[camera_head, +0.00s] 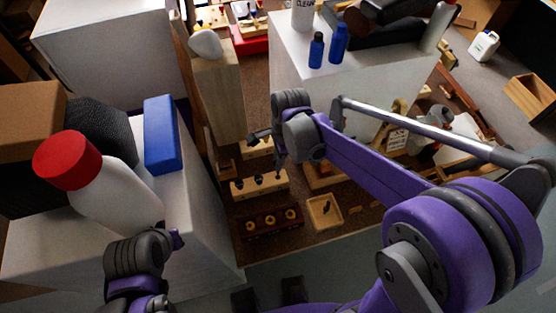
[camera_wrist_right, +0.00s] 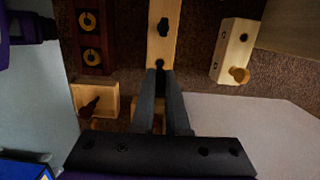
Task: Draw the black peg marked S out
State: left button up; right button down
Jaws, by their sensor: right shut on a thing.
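A pale wooden block (camera_head: 260,186) holding dark pegs stands on the brown bench surface in the head view. In the right wrist view the same kind of pale block (camera_wrist_right: 156,50) runs up from my fingertips, with a black peg (camera_wrist_right: 163,27) standing farther along it. My right gripper (camera_wrist_right: 160,72) is shut on a black peg at the near part of this block; the fingers hide most of it. No S mark is readable. My right gripper also shows small in the head view (camera_head: 262,146). My left gripper (camera_head: 175,239) is at lower left, its fingers mostly hidden.
A dark block with yellow rings (camera_head: 271,222) and a small wooden tray (camera_head: 324,212) stand close by. Another pale block (camera_wrist_right: 232,50) with a wooden peg is at right in the wrist view. A tall wooden block (camera_head: 217,100) and white cabinets flank the bench area.

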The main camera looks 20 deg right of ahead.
jog(key=shift+w+r+p, duration=0.1)
jog(key=shift+r+p, duration=1.4)
jog(key=shift+r, duration=1.65)
pick_arm(q)
jog(key=r, duration=0.1)
jog(key=w+r, duration=0.1)
jog(key=r, duration=0.2)
jog(key=shift+w+r, duration=0.25)
jog(key=shift+w, duration=0.1)
